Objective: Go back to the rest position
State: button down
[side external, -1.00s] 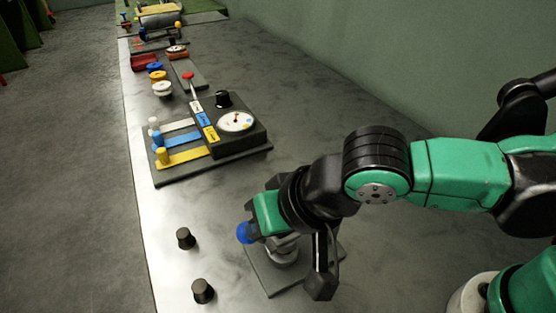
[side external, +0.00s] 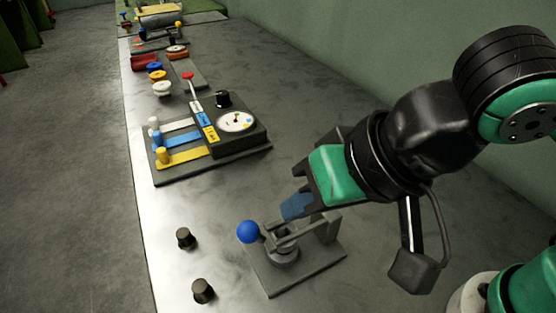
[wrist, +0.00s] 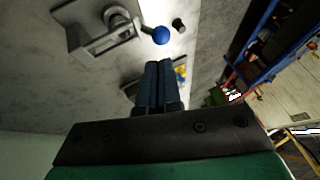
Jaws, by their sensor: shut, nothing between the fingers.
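My gripper (side external: 296,206) is shut and empty. It hangs tilted a little above and behind a grey lever device in the side external view. The device has a flat grey base plate (side external: 268,275), a round grey hub and an arm ending in a blue ball knob (side external: 247,232). In the wrist view my shut fingers (wrist: 160,84) show at the middle, apart from the blue ball (wrist: 161,35) and the grey device (wrist: 108,38) beyond them.
Two black knobs (side external: 186,239) (side external: 203,291) stand near the table's left edge. A panel with a dial (side external: 236,122) and coloured sliders (side external: 180,157) lies farther back. Several coloured spools (side external: 158,76) stand beyond it. The table right of the panel is clear.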

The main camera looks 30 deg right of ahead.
jog(key=v, duration=0.5)
jog(key=w+d+f+h, duration=0.1)
jog(key=w+d+f, duration=0.1)
jog(key=d, duration=0.4)
jog(key=w+d+f+t+h, duration=0.1)
jog(key=w+d+f, duration=0.2)
jog(key=d, duration=0.4)
jog(key=w+d+f+n+h, duration=0.1)
jog(key=w+d+f, duration=0.2)
jog(key=d, duration=0.3)
jog(key=shift+w+d+f+h, duration=0.25)
jog(key=shift+w+d+h, duration=0.1)
jog(key=shift+w+h, duration=0.1)
